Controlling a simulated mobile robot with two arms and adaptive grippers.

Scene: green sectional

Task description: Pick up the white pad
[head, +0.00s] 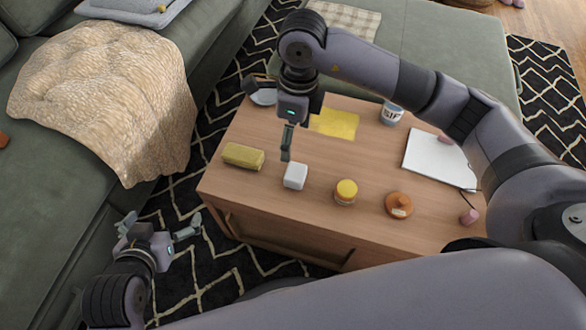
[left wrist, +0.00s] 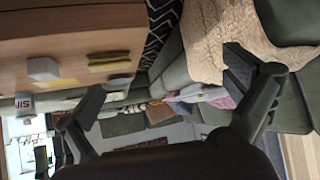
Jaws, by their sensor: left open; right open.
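A flat white rectangular pad (head: 435,158) lies on the right part of the wooden table (head: 245,200), partly behind my right arm. A small white block (head: 295,176) stands near the table's front edge; it also shows in the left wrist view (left wrist: 43,68). My right gripper (head: 270,122) is open and empty above the table's left part; one finger points down just above and behind the white block. My left gripper (head: 162,224) is open and empty, off the table's front left corner, low beside the sofa. Its open fingers also show in the left wrist view (left wrist: 160,95).
On the table are a yellow-green block (head: 243,156), a yellow sheet (head: 336,123), a yellow-lidded jar (head: 346,192), a round brown object (head: 398,205), a labelled can (head: 392,113) and a small pink object (head: 469,216). A green sofa with a beige blanket (head: 105,95) borders the left.

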